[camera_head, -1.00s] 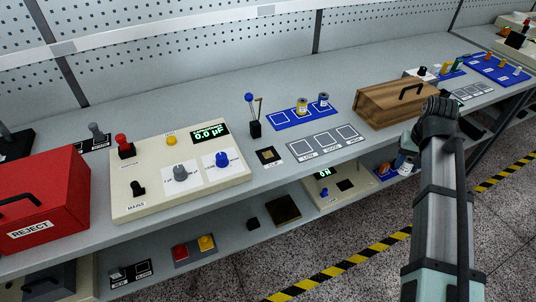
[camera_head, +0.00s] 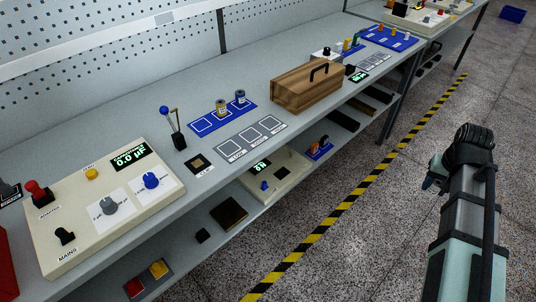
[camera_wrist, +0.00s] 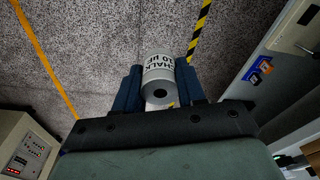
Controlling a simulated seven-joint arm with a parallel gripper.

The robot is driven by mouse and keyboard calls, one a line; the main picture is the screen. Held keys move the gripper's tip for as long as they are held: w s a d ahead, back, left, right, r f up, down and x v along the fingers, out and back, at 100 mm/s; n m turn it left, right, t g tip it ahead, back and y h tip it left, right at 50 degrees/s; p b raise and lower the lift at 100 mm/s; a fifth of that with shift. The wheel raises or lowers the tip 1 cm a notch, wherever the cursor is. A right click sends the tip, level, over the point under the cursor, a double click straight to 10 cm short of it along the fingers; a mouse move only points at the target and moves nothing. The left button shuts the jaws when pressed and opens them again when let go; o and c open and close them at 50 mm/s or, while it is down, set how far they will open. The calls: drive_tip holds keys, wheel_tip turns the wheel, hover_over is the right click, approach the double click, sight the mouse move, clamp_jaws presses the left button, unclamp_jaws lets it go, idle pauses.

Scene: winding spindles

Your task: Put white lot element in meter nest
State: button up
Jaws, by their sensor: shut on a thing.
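My gripper (camera_head: 437,178) hangs over the floor aisle, right of the bench and apart from it. In the wrist view its dark blue fingers (camera_wrist: 159,92) are shut on a white cylinder marked CHALK (camera_wrist: 157,70). One round end with a dark hole faces the wrist camera. The arm hides the cylinder in the head view. A cream meter box (camera_head: 115,205) with a lit µF display stands on the bench at left. A small dark square pad (camera_head: 198,163) with a label lies right of it; I cannot tell whether this is the meter nest.
A blue tray (camera_head: 202,126) holds two capped cylinders. A grey three-square plate (camera_head: 232,148) lies in front of it. A wooden box (camera_head: 306,86) stands further right. A lower shelf holds another cream unit (camera_head: 290,182). The striped floor by the bench is clear.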

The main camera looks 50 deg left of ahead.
drive_tip(key=w+d+f+m, duration=0.1)
drive_tip(key=d+m, duration=0.1)
drive_tip(key=d, duration=1.1)
drive_tip(key=s+a+r+n, duration=0.1)
drive_tip(key=s+a+n, duration=0.1)
drive_tip(key=a, duration=0.7)
drive_tip(key=s+a+r+n, duration=0.1)
drive_tip(key=s+a, duration=0.1)
drive_tip(key=a, duration=0.7)
wheel_tip(320, 180, up, 12)
drive_tip(key=n+g+y, duration=0.1)
drive_tip(key=n, duration=1.3)
hover_over(196, 162)
drive_tip(key=shift+n+g, duration=0.3)
drive_tip(key=shift+n, duration=0.4)
drive_tip(key=shift+d+f, duration=0.2)
drive_tip(key=shift+f, duration=2.4)
drive_tip(key=shift+d+f, duration=0.15)
drive_tip(key=shift+f, duration=2.45)
drive_tip(key=shift+f, duration=0.15)
drive_tip(key=o, duration=1.1)
drive_tip(key=shift+c, duration=0.2)
